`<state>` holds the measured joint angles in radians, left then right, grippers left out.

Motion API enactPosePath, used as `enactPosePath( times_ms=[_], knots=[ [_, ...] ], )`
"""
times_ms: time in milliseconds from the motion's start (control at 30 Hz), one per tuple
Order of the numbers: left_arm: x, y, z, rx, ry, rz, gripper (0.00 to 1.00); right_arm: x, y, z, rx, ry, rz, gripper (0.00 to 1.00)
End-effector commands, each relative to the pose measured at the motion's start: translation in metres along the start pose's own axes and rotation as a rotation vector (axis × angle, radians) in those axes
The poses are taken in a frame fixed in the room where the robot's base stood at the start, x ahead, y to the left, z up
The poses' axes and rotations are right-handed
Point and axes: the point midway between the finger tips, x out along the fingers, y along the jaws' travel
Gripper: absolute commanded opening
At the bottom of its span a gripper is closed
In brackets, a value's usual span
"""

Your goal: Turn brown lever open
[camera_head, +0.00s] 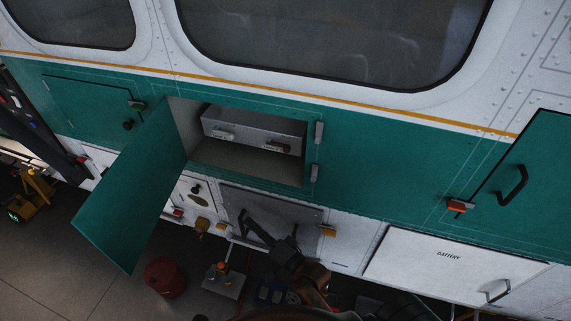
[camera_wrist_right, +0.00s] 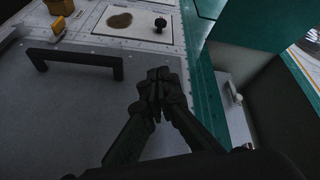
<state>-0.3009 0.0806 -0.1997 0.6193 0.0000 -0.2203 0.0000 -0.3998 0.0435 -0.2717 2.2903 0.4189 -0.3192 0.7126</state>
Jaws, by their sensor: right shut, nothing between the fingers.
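My right gripper (camera_head: 254,226) is in front of the grey panel (camera_head: 292,205) below the open compartment. Its fingers are together and empty in the right wrist view (camera_wrist_right: 157,88). A small yellow-brown lever or latch (camera_head: 202,226) is at the panel's lower left. It appears at the top left of the wrist view (camera_wrist_right: 57,6), apart from the fingers. A similar orange-brown latch (camera_head: 328,231) is at the panel's right edge. My left gripper is not in view.
A black bar handle (camera_wrist_right: 75,57) stands out from the panel beside my fingers. The teal door (camera_head: 135,190) hangs open at left. An orange-black latch (camera_head: 460,206) is far right.

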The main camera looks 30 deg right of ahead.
Motion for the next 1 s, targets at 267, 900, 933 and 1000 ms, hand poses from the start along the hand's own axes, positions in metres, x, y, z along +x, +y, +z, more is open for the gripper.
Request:
enactPosePath(
  times_ms=[267,900,933,1000],
  knots=[
    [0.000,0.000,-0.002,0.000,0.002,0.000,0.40,0.001,-0.091,-0.072,0.702,0.359,-0.567,0.00],
    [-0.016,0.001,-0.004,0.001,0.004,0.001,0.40,-0.043,-0.092,-0.145,1.222,0.626,-1.037,0.00],
    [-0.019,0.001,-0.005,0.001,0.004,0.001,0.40,-0.041,-0.094,-0.149,1.222,0.626,-1.037,0.00],
    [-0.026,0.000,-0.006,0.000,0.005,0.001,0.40,-0.035,-0.098,-0.161,1.220,0.626,-1.036,0.00]
  ],
)
